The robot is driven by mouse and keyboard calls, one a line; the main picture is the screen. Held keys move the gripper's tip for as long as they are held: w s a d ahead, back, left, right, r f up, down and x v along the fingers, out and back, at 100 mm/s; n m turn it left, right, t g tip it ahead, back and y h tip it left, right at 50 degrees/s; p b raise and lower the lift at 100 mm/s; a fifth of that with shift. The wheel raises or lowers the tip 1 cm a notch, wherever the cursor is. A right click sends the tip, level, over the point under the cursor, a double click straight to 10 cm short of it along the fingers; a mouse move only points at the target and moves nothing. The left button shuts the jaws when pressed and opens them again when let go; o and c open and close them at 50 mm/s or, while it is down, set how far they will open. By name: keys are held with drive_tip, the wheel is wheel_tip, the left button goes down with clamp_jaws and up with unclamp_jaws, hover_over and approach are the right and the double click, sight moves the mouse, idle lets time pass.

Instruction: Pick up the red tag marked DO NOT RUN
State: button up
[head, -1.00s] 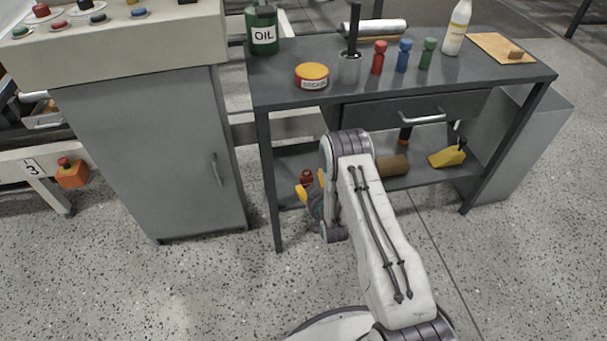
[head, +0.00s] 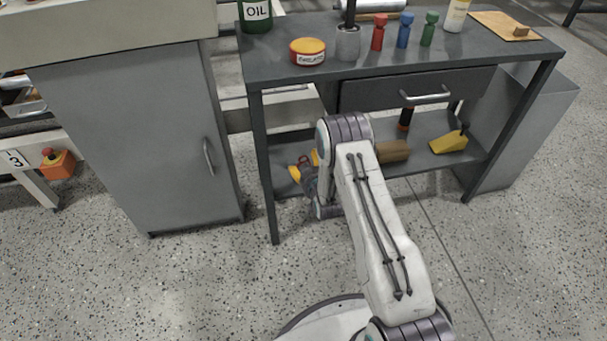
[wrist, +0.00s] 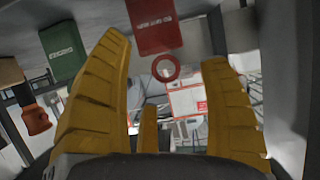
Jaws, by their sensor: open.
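The red tag (wrist: 155,27) shows in the wrist view at top centre, with pale lettering that appears upside down. A red ring (wrist: 165,68) shows just below it. My gripper (wrist: 165,54) is open, its yellow fingers spread to either side of the ring and the tag's lower end. Neither finger visibly touches the tag, and nothing is held. In the head view my gripper (head: 305,166) is at the left end of the bench's lower shelf, partly hidden by my arm. I cannot make out the tag clearly there.
A green tag (wrist: 62,48) and an orange-red object (wrist: 36,119) lie left of the fingers in the wrist view. The grey bench (head: 285,70) has its top and a leg close to my arm. A brown roll (head: 393,151) and yellow scoop (head: 449,142) are on the shelf.

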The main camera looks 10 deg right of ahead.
drive_tip(key=shift+f+b+x, duration=0.2)
drive_tip(key=shift+b+x, duration=0.95)
drive_tip(key=shift+b, duration=0.55)
drive_tip(key=shift+w+b, duration=0.4)
drive_tip(key=shift+b, duration=0.15)
drive_tip(key=shift+c, duration=0.2)
drive_tip(key=c, duration=1)
